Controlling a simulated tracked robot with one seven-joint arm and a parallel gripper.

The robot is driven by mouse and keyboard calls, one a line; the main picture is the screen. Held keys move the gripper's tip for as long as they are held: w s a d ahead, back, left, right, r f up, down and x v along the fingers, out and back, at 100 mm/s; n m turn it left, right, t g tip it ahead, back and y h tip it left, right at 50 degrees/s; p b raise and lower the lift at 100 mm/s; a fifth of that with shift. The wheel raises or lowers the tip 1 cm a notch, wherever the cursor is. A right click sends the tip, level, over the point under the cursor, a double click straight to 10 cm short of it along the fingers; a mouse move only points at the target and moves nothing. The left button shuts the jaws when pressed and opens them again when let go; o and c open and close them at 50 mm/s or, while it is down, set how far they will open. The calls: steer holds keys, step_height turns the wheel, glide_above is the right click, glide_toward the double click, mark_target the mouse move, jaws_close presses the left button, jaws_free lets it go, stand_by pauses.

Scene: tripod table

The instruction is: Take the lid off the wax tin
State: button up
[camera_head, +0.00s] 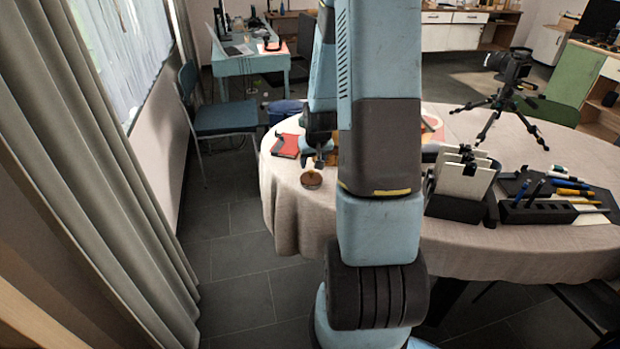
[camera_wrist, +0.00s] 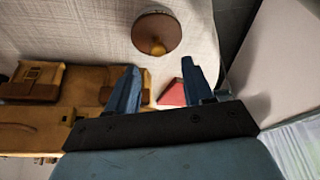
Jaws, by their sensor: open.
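The wax tin (camera_head: 311,181) is a small round brown tin near the left edge of the round table (camera_head: 281,192). In the wrist view, its brown round top (camera_wrist: 143,27) shows with a yellowish knob-like spot (camera_wrist: 158,48) on it; I take this top to be the lid. My gripper (camera_wrist: 160,67) is open and empty, its two blue fingers apart. In the wrist view the tin lies beyond the fingertips, not between them. In the head view my gripper (camera_head: 318,160) is just above and behind the tin, partly hidden by my arm.
A red object (camera_head: 287,146) lies left of my gripper. A tan wooden object (camera_wrist: 35,78) fills the wrist view's left side. Right of my arm stand a card holder (camera_head: 461,190), a pen organiser (camera_head: 540,210) and a camera on a tripod (camera_head: 508,75). A grey curtain hangs far left.

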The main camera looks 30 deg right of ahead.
mark_target(311, 171)
steer(key=x, duration=0.3)
steer(key=shift+s+f, duration=0.15)
steer(key=shift+f, duration=0.05)
steer(key=shift+x, duration=0.95)
jaws_close()
